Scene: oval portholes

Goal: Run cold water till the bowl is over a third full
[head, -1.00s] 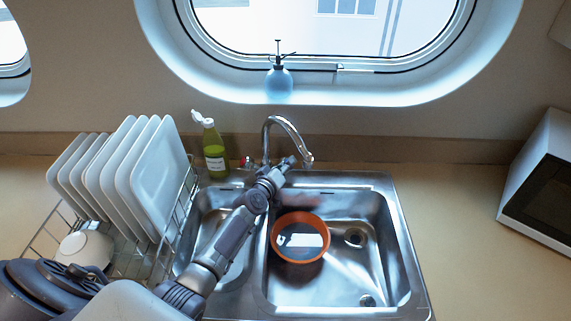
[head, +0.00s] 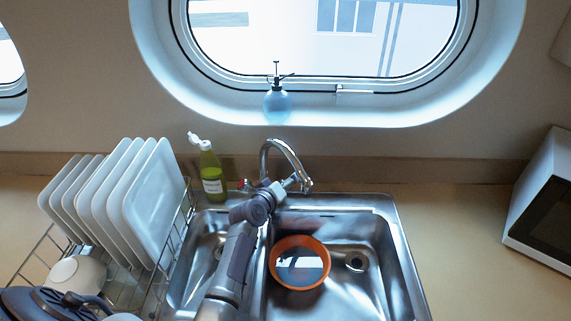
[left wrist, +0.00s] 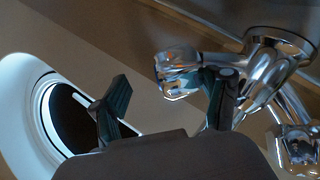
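The orange bowl (head: 300,285) sits in the right basin, left of the drain. A bright reflection lies inside it; I cannot tell the water level. The chrome faucet (head: 281,145) stands behind the sink, its spout curving right above the bowl's rear side. No clear stream shows. My left gripper (head: 288,184) is at the faucet base, covering part of it. In the left wrist view, its two dark fingers (left wrist: 167,80) are apart, with a chrome faucet handle (left wrist: 178,66) beyond them, close to the right finger. Contact cannot be told. My right gripper is not in view.
A green soap bottle (head: 212,175) stands behind the sink, left of the faucet. A rack with white plates (head: 150,205) and a white bowl (head: 78,272) is at left. A spray bottle (head: 277,104) stands on the porthole ledge. A microwave (head: 545,205) is at right.

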